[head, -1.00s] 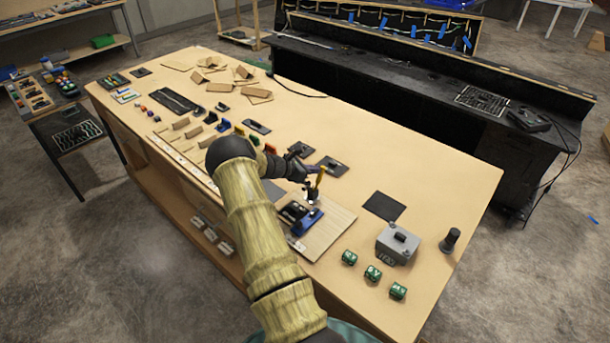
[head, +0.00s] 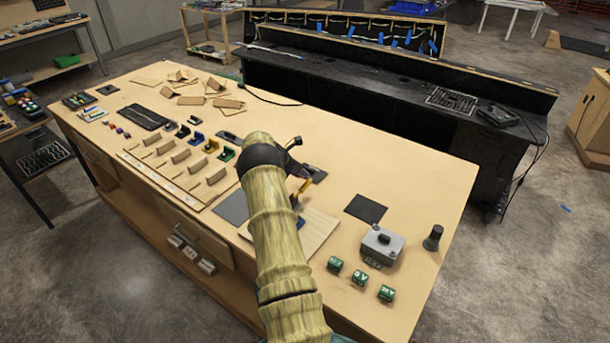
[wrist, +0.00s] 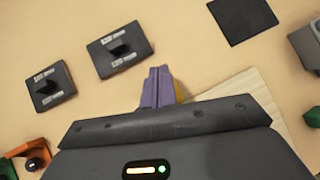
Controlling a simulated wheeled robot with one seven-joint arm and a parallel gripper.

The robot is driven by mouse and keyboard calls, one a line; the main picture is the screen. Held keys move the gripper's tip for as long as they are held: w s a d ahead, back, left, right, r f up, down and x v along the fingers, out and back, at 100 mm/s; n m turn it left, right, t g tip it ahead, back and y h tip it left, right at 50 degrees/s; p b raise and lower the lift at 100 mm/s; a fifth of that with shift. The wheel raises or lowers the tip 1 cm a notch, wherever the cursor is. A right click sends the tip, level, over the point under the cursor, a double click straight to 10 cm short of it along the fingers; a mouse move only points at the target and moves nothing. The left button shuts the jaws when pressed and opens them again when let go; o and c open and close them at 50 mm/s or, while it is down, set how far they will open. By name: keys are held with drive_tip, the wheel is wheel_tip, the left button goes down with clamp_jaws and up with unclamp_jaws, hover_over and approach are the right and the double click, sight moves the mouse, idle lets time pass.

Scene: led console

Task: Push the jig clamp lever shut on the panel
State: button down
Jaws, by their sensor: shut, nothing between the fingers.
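The jig clamp lever (head: 304,188) has a yellow handle and stands raised and tilted above the light wooden board (head: 318,233) in the head view. The board also shows in the wrist view (wrist: 244,91). Most of the jig's blue base (head: 300,223) and whatever lies in it are hidden behind my arm. My gripper (wrist: 158,72) shows purple fingers shut together, with nothing between them. A sliver of the yellow handle (wrist: 180,93) shows just right of the fingers. I cannot tell whether they touch.
A grey box (head: 382,246), a black cylinder (head: 433,238) and green blocks (head: 335,264) stand right of the board. A dark flat pad (head: 366,208) lies behind it. Two dark switch plates (wrist: 120,50) lie beyond my fingers. Clear tabletop lies at the back right.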

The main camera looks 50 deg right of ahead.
drive_tip(key=shift+w+b+x, duration=0.25)
drive_tip(key=shift+b+x, duration=0.75)
drive_tip(key=shift+x, duration=0.05)
drive_tip(key=shift+d, duration=0.1)
